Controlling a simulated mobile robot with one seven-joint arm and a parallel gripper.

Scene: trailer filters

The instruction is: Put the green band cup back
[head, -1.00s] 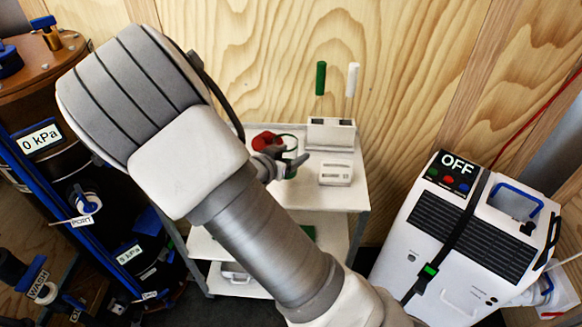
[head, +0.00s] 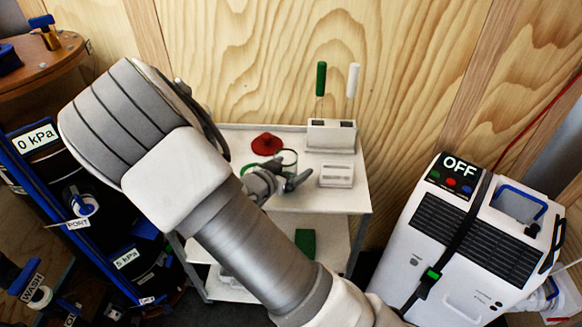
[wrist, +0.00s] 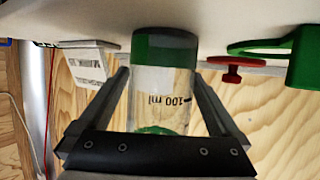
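The green band cup (wrist: 163,85) is a clear cup with a green band and a "100 ml" mark. In the wrist view it fills the space between my two fingers, and both fingertips appear to touch its sides. My gripper (wrist: 163,72) appears shut on it. The wrist picture is upside down, and the banded end is close to the white cart top (wrist: 110,18); I cannot tell whether it touches. In the head view my gripper (head: 283,182) is low over the cart top, with the cup (head: 289,158) partly hidden behind it.
A red piece (head: 267,144) lies behind the cup; a green part (wrist: 303,55) is beside it. A white block (head: 335,174) and a holder with green and white handles (head: 331,134) stand to the right. The cart's lower shelf carries a green item (head: 305,242).

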